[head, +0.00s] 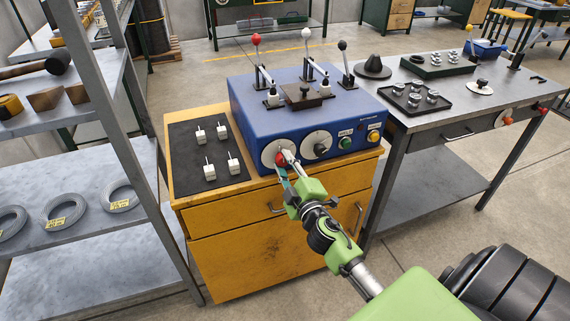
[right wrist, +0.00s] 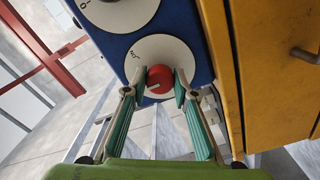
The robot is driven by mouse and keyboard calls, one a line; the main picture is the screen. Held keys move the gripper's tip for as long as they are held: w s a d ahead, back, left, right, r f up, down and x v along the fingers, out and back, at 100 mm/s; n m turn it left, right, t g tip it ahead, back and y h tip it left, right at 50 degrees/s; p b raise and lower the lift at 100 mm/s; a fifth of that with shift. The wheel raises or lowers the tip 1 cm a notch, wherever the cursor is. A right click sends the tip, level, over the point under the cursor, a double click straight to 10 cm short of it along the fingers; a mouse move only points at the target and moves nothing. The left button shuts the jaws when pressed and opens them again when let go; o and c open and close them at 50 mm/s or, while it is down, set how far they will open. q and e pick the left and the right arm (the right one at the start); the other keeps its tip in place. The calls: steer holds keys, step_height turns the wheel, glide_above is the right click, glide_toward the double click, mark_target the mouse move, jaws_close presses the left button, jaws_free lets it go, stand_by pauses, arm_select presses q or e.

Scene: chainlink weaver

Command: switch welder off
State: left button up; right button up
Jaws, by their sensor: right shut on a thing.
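The blue welder (head: 300,115) stands on a yellow cabinet (head: 262,258). Its front has two white dials; the left dial (head: 270,150) carries a red knob (head: 281,159), and the right dial (head: 317,144) a black one. A green button (head: 345,143) and a yellow-ringed button (head: 373,137) sit farther right. My right gripper (head: 286,166) is shut on the red knob. In the right wrist view its two fingertips press the knob (right wrist: 160,79) from both sides, in front of the white dial (right wrist: 163,52). My left gripper is out of view.
A black mat (head: 185,180) with several small white blocks lies left of the welder. Levers with ball handles rise from its top. A metal shelf with wire coils (head: 121,196) stands left, a steel table (head: 440,118) right. Open floor lies in front.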

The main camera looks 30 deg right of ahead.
steer(key=shift+r, duration=0.15)
steer(key=o, duration=1.1)
steer(key=shift+s+a+f, duration=0.1)
steer(key=shift+s+f, duration=0.15)
steer(key=shift+s, duration=0.15)
steer(key=v, duration=1.1)
steer(key=shift+r, duration=0.15)
